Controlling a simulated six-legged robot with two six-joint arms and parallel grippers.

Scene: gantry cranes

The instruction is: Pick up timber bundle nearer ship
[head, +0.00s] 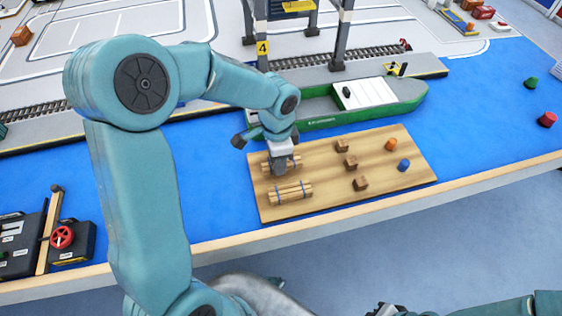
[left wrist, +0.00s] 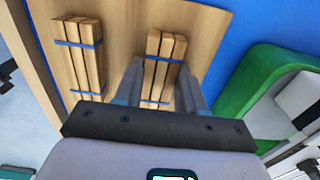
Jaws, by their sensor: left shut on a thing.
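Two timber bundles tied with blue bands lie on the wooden board (head: 400,142). The timber bundle nearer the ship (head: 267,168) is partly hidden by my left gripper (head: 281,170). In the left wrist view, that bundle (left wrist: 162,62) lies between the two fingers of my left gripper (left wrist: 160,82), which is shut on it. I cannot tell any gap between it and the board. The other timber bundle (head: 291,193) lies nearer the table's front edge. It also shows at the left of the left wrist view (left wrist: 80,55). My right gripper (head: 385,311) is only partly in view at the bottom edge.
Several small wooden blocks (head: 361,183), an orange barrel (head: 390,145) and a blue one (head: 404,165) stand on the board's right part. A control box (head: 72,243) stands at left.

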